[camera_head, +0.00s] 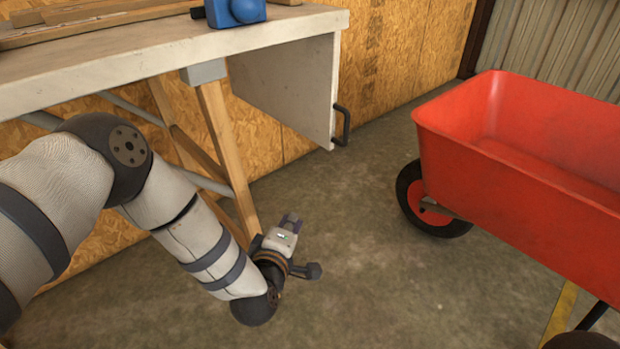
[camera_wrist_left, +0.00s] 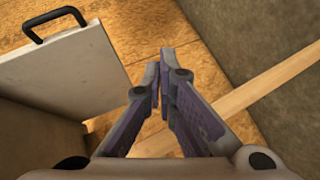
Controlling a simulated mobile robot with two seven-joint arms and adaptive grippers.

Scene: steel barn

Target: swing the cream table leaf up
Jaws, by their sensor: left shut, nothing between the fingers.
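The cream table leaf (camera_head: 290,88) hangs down from the right end of the workbench, with a dark handle (camera_head: 342,125) near its lower edge. In the left wrist view the leaf (camera_wrist_left: 62,75) is at the left, with its handle (camera_wrist_left: 55,24) at the upper left. My left gripper (camera_head: 291,222) is below the leaf, low over the floor and apart from it. In the left wrist view its fingers (camera_wrist_left: 160,72) are together with nothing between them. My right gripper is not seen in either view.
The cream workbench top (camera_head: 130,59) carries a blue tool (camera_head: 235,10) and wooden strips. A wooden trestle leg (camera_head: 226,155) stands just behind my left forearm. A red wheelbarrow (camera_head: 540,135) stands at the right. Concrete floor between leaf and wheelbarrow is clear.

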